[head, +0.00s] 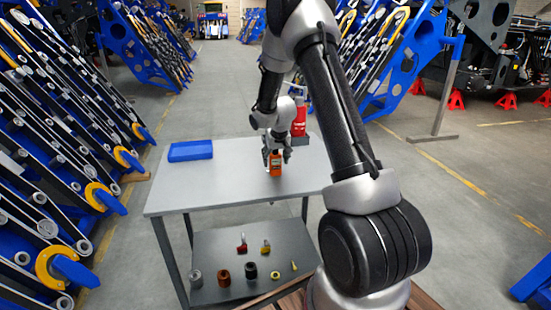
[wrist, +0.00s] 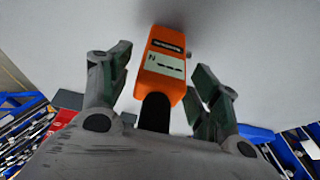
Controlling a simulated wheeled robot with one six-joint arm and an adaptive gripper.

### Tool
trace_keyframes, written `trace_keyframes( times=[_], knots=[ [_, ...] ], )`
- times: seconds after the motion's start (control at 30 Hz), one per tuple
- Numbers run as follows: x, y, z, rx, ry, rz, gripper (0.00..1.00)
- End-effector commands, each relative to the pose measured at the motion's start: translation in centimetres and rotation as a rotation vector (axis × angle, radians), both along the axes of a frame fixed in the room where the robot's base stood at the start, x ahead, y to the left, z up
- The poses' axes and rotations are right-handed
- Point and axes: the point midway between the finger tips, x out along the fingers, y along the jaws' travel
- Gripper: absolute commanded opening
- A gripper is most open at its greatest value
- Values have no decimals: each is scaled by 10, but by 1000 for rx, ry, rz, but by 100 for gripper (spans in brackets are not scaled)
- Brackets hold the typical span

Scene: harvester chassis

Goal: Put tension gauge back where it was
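The tension gauge (head: 275,164) is a small orange block on the grey table top, toward its right half. In the wrist view the gauge (wrist: 163,68) shows a pale display and a black lower end. My gripper (head: 277,154) is low over the table, with its fingers on either side of the gauge. In the wrist view the fingers of my gripper (wrist: 162,82) are spread, with gaps between them and the gauge's sides. The gauge's underside is hidden, so I cannot tell if it touches the table.
A blue tray (head: 190,151) lies at the table's back left. A red bottle (head: 299,121) stands in a grey holder at the back right. The lower shelf (head: 215,247) holds several small parts. The table top (head: 215,185) is clear at front and left. Blue racks (head: 60,130) stand left.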

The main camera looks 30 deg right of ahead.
Motion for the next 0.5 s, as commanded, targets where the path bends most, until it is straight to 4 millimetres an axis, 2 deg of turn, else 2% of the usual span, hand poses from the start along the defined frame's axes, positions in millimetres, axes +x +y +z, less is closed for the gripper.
trace_keyframes(
  times=[0.27,0.37,0.5],
  knots=[
    [0,0,4,0,-2,1,62],
    [-3,1,15,-1,-3,0,62],
    [-14,4,43,0,-4,0,62]
  ],
)
